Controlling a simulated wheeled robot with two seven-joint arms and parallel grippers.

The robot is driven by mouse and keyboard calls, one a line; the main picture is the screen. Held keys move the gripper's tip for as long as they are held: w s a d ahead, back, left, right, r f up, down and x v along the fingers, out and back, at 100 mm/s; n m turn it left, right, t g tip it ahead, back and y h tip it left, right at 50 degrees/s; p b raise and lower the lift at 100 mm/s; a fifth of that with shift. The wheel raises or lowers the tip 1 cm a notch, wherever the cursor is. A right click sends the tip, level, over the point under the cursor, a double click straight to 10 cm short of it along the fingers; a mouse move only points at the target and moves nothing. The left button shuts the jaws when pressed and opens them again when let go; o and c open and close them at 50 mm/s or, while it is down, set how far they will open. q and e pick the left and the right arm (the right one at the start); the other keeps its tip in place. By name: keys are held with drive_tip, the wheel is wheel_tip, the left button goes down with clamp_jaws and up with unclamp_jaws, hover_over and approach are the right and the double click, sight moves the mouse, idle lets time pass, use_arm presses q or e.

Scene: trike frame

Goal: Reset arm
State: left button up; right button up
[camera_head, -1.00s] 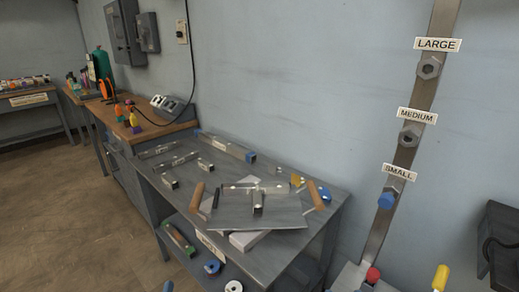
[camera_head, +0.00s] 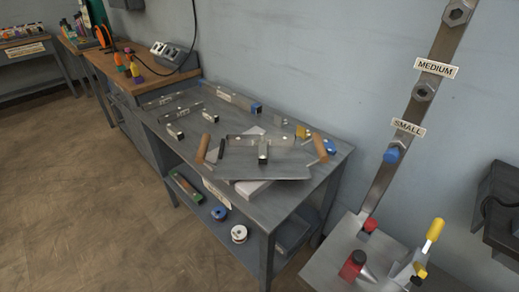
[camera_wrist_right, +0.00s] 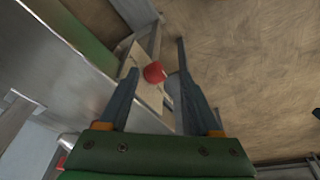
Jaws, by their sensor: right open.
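My right gripper (camera_wrist_right: 155,75) shows in the right wrist view with its two dark fingers spread apart and nothing held between them. Beyond the fingers is a red round knob (camera_wrist_right: 154,72) on a pale plate, apart from the fingers as far as I can tell. Neither gripper shows in the head view, and my left gripper is in no view. The metal table (camera_head: 325,160) carries a tray (camera_head: 285,168) with wooden handles and a T-shaped metal part (camera_head: 262,146) on it.
A lower shelf holds a green part (camera_head: 187,188) and spools (camera_head: 239,233). A wall rail (camera_head: 408,125) bears hex pieces and a blue one (camera_head: 392,154). At the lower right is a metal stand (camera_head: 325,265) with red and yellow knobs. The brown floor at left is clear.

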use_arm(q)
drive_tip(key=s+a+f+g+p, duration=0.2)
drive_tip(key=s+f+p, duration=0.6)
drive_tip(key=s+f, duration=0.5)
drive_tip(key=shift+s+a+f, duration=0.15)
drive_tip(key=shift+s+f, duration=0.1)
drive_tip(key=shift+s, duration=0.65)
use_arm(e)
drive_tip(key=s+d+f+g, duration=0.2)
drive_tip(key=s+f, duration=1.1)
drive_tip(key=s, duration=0.1)
drive_tip(key=shift+s+d+f, duration=0.15)
drive_tip(key=shift+s+f, duration=0.05)
drive_tip(key=shift+s, duration=0.2)
